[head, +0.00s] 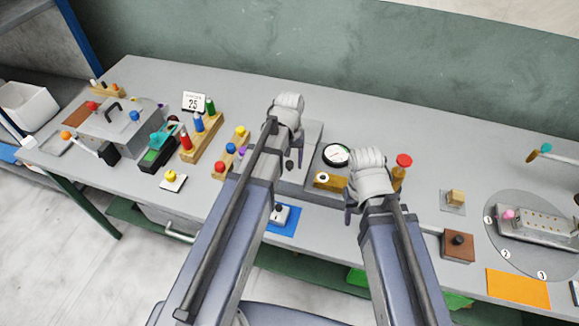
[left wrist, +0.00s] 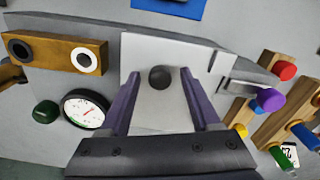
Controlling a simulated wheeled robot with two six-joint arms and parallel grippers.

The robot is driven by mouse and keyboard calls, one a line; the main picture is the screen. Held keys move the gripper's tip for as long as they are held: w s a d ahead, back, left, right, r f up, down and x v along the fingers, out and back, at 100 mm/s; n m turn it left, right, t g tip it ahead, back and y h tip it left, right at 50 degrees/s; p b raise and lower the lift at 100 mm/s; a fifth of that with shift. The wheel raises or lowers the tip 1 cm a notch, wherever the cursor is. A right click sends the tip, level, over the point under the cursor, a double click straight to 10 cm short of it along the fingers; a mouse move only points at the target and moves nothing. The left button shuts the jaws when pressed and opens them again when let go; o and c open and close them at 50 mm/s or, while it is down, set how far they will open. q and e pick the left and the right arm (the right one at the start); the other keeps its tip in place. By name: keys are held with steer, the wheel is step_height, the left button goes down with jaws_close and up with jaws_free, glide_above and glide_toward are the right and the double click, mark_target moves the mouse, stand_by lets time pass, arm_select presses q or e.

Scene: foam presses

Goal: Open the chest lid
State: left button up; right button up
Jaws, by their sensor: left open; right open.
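A pale grey panel with a dark round knob (left wrist: 160,78) lies under my left gripper, on a grey housing (head: 312,135) in the middle of the bench. I cannot tell for sure that this panel is the chest lid. My left gripper (left wrist: 159,72) is open, its two fingers on either side of the knob in the left wrist view; contact cannot be told. In the head view my arm hides much of the housing. My right gripper (head: 352,192) is open and empty, near the wooden block (head: 326,180). A grey box with a black handle (head: 113,107) stands far left.
A round gauge (head: 336,155) and a red-topped post (head: 404,160) stand near my right gripper. Wooden racks with coloured pegs (head: 201,137) stand left of my left arm. A blue mat with a switch (head: 283,218) lies at the front edge.

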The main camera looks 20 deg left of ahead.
arm_select(q)
jaws_close()
stand_by(0.6)
stand_by(0.9)
